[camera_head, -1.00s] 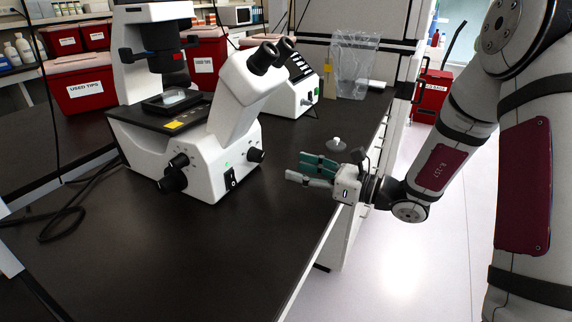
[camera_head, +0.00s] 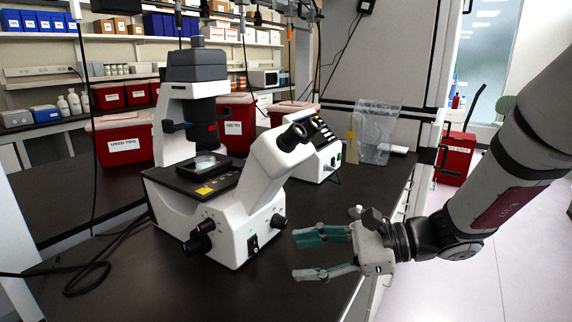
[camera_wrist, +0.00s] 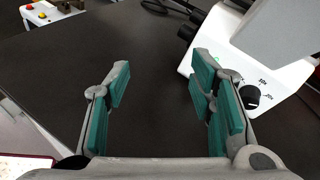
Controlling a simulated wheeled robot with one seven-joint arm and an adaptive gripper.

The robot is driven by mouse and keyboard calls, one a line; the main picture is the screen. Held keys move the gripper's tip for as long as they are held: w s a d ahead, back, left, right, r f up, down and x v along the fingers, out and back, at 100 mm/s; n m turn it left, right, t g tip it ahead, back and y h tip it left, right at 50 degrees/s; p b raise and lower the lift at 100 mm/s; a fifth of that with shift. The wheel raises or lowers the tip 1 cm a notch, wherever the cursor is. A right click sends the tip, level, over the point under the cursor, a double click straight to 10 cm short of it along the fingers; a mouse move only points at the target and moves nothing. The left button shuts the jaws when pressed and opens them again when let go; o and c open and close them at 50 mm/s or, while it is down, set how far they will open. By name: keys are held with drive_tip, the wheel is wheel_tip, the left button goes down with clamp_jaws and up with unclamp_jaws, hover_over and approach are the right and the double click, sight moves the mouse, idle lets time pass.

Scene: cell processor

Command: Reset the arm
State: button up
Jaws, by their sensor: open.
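My gripper (camera_head: 312,254) is open and empty, with green pads on its two fingers. In the head view it is over the right part of the black bench, to the right of the white microscope (camera_head: 237,222) and apart from it. In the wrist view my gripper (camera_wrist: 158,80) shows both fingers spread, with only bare bench between them. The microscope base (camera_wrist: 262,75) is at the upper right there, beyond the right finger.
The black bench (camera_head: 150,290) has free room at its front. A second white device (camera_head: 322,160) and a clear bag (camera_head: 375,135) stand behind the microscope. Red bins (camera_head: 122,142) stand at the back left. Cables (camera_head: 95,268) lie at the left. Open floor (camera_head: 490,250) is to the right.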

drive_tip(key=s+d+r+n+g+h+p, duration=0.1)
drive_tip(key=s+r+n+g+h, duration=0.15)
drive_tip(key=s+n, duration=0.35)
drive_tip(key=s+d+r+n+g+h+p, duration=0.1)
drive_tip(key=s+n+h+p, duration=0.2)
drive_tip(key=s, duration=0.6)
drive_tip(key=s+d+r+n+t+h+p, duration=0.1)
drive_tip(key=s+d+r+n+t+h, duration=0.1)
drive_tip(key=d, duration=0.4)
drive_tip(key=s+d+r+n+t+h+p, duration=0.1)
drive_tip(key=s+d+r+n+t+h, duration=0.2)
drive_tip(key=s+d+r+n+h, duration=0.1)
drive_tip(key=s+d+n+h, duration=0.1)
drive_tip(key=d+h, duration=0.1)
drive_tip(key=h, duration=0.1)
drive_tip(key=shift+s+d+r, duration=0.2)
drive_tip(key=shift+s+d, duration=0.1)
drive_tip(key=shift+d, duration=0.1)
